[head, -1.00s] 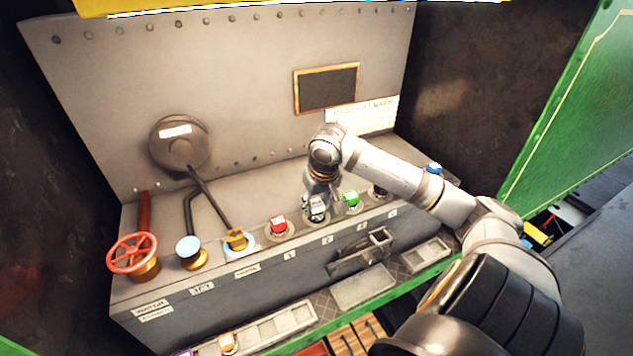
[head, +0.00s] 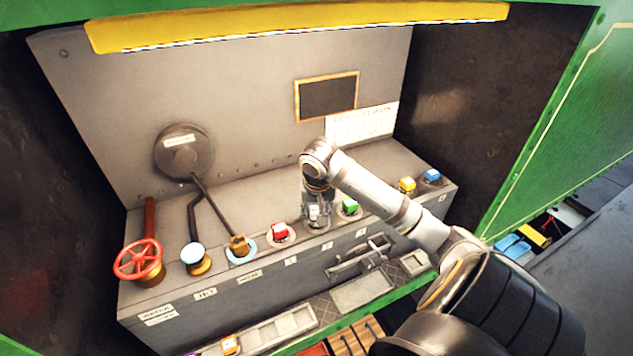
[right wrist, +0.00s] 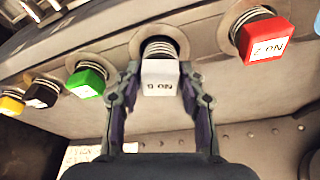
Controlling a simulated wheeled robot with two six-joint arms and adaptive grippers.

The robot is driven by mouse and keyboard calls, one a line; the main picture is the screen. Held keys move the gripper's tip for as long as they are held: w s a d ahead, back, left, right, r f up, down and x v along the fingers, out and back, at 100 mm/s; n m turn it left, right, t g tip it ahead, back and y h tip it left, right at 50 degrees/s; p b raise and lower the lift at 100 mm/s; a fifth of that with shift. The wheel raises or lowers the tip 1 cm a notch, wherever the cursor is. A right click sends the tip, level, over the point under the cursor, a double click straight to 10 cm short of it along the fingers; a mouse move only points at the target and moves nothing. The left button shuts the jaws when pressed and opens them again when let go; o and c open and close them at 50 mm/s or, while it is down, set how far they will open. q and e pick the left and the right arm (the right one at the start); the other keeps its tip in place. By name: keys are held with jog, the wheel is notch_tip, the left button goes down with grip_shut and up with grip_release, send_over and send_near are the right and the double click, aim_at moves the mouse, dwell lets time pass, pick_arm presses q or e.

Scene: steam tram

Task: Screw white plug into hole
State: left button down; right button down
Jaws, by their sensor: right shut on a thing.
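The white plug (right wrist: 160,77) is between the two fingers of my right gripper (right wrist: 159,98), which is shut on it. Its threaded shaft shows beyond the white head, in line with a round ringed hole (right wrist: 160,42). Several thread turns are exposed; how deep the shaft sits I cannot tell. In the head view my right gripper (head: 317,208) points down over the console between the red and green plugs, and hides most of the white plug. My left gripper is not in view.
The red plug (head: 280,231) and green plug (head: 350,206) stand close on either side. Yellow (head: 407,184) and blue (head: 432,175) plugs are farther right; a black plug (right wrist: 42,93) shows in the wrist view. A lever (head: 238,243) and red handwheel (head: 138,259) are at left.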

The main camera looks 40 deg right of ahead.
jog(key=shift+m, duration=1.3)
jog(key=c, duration=0.7)
grip_release()
jog(key=shift+o, duration=0.2)
jog(key=shift+g+h, duration=0.3)
jog(key=o, duration=0.6)
